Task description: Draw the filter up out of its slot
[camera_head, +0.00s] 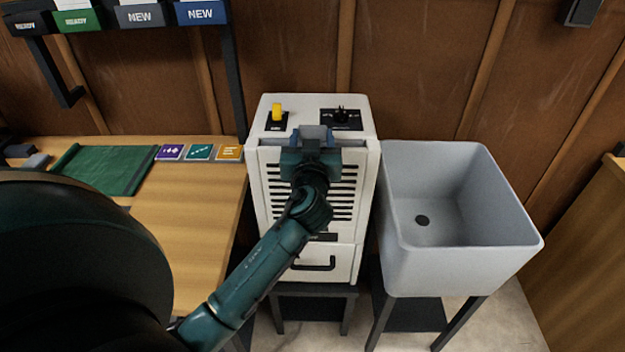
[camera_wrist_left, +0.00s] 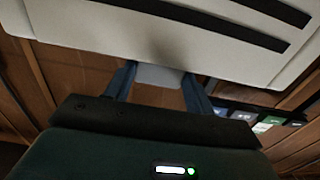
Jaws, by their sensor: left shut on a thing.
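A white machine cabinet (camera_head: 362,185) with a slatted front stands in the middle of the head view. My left gripper (camera_head: 314,136) is at the upper front of the cabinet. It is shut on the pale grey filter (camera_head: 313,131), of which only a small part shows between the fingers. In the left wrist view the filter (camera_wrist_left: 158,76) shows between the two blue-grey fingers, against the white cabinet (camera_wrist_left: 150,32). The slot and most of the filter are hidden by my gripper and wrist, so how far the filter is out cannot be told. My right gripper is not in view.
The cabinet top has a yellow switch (camera_head: 277,112) and a black dial (camera_head: 340,114). A grey sink (camera_head: 450,245) stands close on the right. A wooden bench (camera_head: 200,215) with a green mat (camera_head: 105,169) is on the left, below a shelf of labelled bins (camera_head: 140,17).

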